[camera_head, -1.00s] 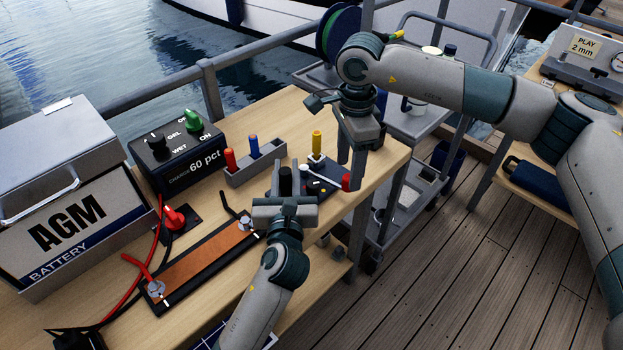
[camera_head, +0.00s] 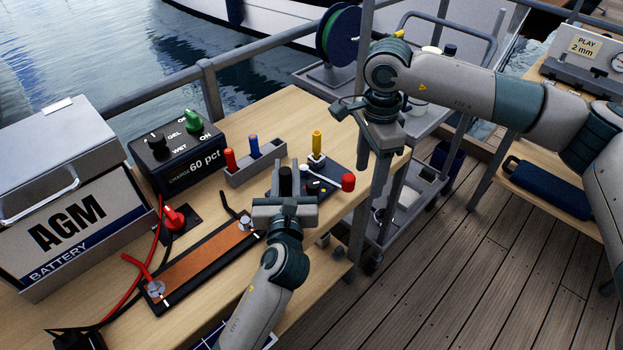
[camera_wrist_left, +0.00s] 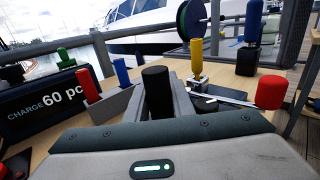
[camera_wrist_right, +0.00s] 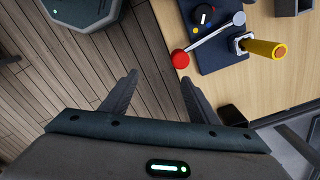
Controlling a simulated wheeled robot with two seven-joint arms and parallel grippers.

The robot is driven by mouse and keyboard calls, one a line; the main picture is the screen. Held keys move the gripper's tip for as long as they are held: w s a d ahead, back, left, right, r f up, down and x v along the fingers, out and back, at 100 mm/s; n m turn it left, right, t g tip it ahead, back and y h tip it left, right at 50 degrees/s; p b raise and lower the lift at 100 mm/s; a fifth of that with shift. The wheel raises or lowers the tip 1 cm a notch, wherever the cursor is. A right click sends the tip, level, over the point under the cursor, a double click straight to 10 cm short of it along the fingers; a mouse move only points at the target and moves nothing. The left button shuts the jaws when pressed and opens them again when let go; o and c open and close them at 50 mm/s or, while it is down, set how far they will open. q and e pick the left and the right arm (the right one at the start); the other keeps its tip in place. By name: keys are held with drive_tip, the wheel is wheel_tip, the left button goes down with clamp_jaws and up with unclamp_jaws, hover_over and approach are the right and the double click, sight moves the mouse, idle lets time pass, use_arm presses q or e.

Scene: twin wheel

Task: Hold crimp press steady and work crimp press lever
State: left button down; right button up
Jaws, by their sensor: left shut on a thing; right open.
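The crimp press has a dark base plate (camera_wrist_right: 222,52), a pale lever (camera_wrist_right: 213,36) and a red knob (camera_wrist_right: 180,59) at the lever's end. The knob also shows in the head view (camera_head: 347,182), at the bench's right edge. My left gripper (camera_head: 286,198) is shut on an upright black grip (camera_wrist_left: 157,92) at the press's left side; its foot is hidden. My right gripper (camera_wrist_right: 159,80) is open and empty, to the right of the knob in the head view (camera_head: 370,168). In its wrist view the knob lies just beyond the right fingertip, outside the jaws.
A yellow-handled piece (camera_head: 317,145) stands at the plate's back corner. A grey holder (camera_head: 256,171) with red and blue handles, a charger box (camera_head: 178,160) and a battery (camera_head: 70,205) stand to the left. A grey cart (camera_head: 425,125) is behind my right gripper.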

use_arm(q)
drive_tip(key=shift+f, duration=0.1)
use_arm(e)
drive_tip(key=shift+s+d, duration=0.1)
drive_tip(key=shift+d, duration=0.1)
wheel_tip(320, 180, up, 12)
idle(0.8)
use_arm(q)
drive_tip(key=c, duration=1.5)
unclamp_jaws()
drive_tip(key=shift+o, duration=0.2)
drive_tip(key=s, duration=1.2)
drive_tip(key=shift+d, duration=0.3)
